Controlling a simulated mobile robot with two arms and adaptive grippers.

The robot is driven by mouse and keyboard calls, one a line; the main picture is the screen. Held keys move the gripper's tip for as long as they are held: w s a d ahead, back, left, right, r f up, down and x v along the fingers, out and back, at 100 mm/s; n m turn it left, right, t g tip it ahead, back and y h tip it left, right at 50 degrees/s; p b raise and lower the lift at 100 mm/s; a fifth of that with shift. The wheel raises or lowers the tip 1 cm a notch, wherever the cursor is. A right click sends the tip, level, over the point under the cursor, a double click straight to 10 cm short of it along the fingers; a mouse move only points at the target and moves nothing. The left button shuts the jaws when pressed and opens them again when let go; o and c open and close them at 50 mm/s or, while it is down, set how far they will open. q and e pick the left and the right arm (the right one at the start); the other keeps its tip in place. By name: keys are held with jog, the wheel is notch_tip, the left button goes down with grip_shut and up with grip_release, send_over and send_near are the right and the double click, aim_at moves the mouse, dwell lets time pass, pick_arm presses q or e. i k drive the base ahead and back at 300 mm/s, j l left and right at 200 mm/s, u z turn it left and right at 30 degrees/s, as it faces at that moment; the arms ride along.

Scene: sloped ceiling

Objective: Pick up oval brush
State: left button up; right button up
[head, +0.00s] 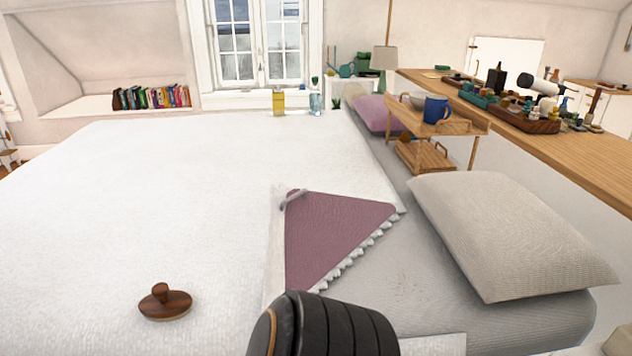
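The oval brush (165,302) is a dark brown wooden piece with a round knob on top and a pale underside edge. It lies flat, knob up, on the white bed cover at the lower left in the head view. Nothing touches it or hides it. Neither of my grippers is in view. A dark ribbed part at the bottom middle seems to be a link of my own arm, to the right of the brush.
White bedding (150,200) around the brush is clear. A purple cloth (325,235) with a small grey object (292,198) lies to the right, near a grey pillow (510,235). A wooden tray table (455,122) holds a blue mug (436,109). A cluttered wooden counter (590,160) stands at right.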

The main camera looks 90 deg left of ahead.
aim_at(164, 304)
jog(key=u, duration=1)
jog(key=i+l+u, duration=0.1)
jog(key=u, duration=0.9)
jog(key=l+u, duration=0.1)
jog(key=u, duration=0.9)
jog(key=l+u, duration=0.1)
jog(key=u, duration=0.45)
jog(key=l+u, duration=0.1)
jog(key=u, duration=0.4)
jog(key=z, duration=1.2)
jog(key=u, duration=1.2)
